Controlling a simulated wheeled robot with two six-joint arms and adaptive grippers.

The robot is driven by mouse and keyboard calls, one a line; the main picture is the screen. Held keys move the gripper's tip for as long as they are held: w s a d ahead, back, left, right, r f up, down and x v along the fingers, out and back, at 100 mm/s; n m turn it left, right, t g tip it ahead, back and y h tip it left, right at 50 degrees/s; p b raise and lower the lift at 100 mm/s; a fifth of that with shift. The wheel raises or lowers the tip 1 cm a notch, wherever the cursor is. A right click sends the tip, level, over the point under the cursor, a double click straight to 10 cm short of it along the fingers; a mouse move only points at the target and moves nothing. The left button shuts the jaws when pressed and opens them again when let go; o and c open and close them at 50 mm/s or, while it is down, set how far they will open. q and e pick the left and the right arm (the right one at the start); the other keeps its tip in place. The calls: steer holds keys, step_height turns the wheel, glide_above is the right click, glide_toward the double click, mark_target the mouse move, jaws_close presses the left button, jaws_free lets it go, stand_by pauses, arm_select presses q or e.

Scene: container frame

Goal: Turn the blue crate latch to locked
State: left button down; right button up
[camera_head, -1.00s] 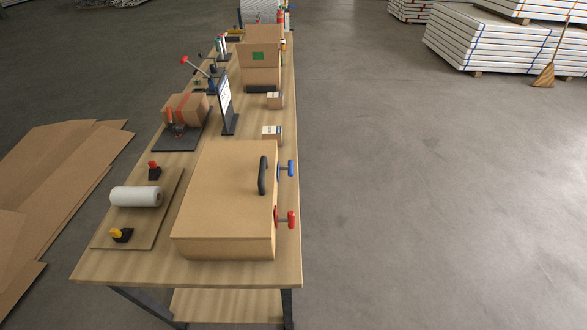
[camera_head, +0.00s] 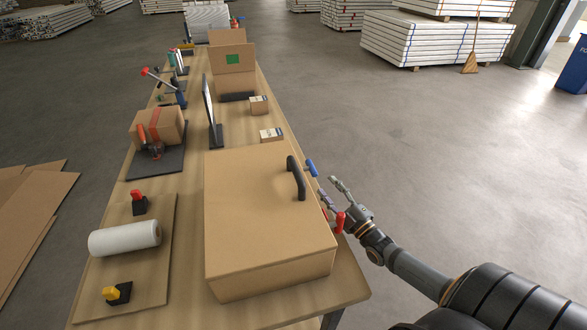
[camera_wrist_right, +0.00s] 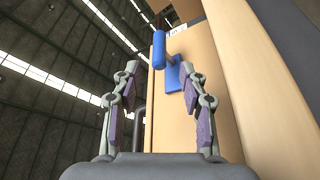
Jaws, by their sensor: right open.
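The blue latch (camera_head: 311,168) is on the right side of the large tan crate (camera_head: 255,215), near its far end. In the right wrist view the blue latch (camera_wrist_right: 160,50) shows its cylindrical handle and a flat blue plate behind. The red latch (camera_head: 340,222) is on the same side, nearer. My right gripper (camera_head: 333,186) is open and empty beside the crate, pointing toward the blue latch. In the right wrist view the fingers (camera_wrist_right: 157,75) are apart, with the blue latch ahead, beyond their tips. My left gripper is not in view.
A black handle (camera_head: 296,178) stands up from the crate lid near the latches. A white roll (camera_head: 125,238) and clamps lie left of the crate. Small boxes (camera_head: 271,134) stand behind it. The floor to the right is clear.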

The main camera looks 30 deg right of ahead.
mark_target(311, 167)
steer(key=b+x, duration=0.3)
steer(key=x, duration=0.6)
steer(key=shift+w+d+f+b, duration=0.15)
steer(key=shift+w+d+b, duration=0.05)
steer(key=shift+b, duration=0.2)
steer(key=shift+w+a+r, duration=0.1)
steer(key=shift+w+r, duration=0.25)
steer(key=shift+w, duration=0.05)
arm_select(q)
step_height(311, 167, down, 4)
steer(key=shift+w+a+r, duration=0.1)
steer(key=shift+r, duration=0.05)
arm_select(e)
steer(key=shift+c, duration=0.5)
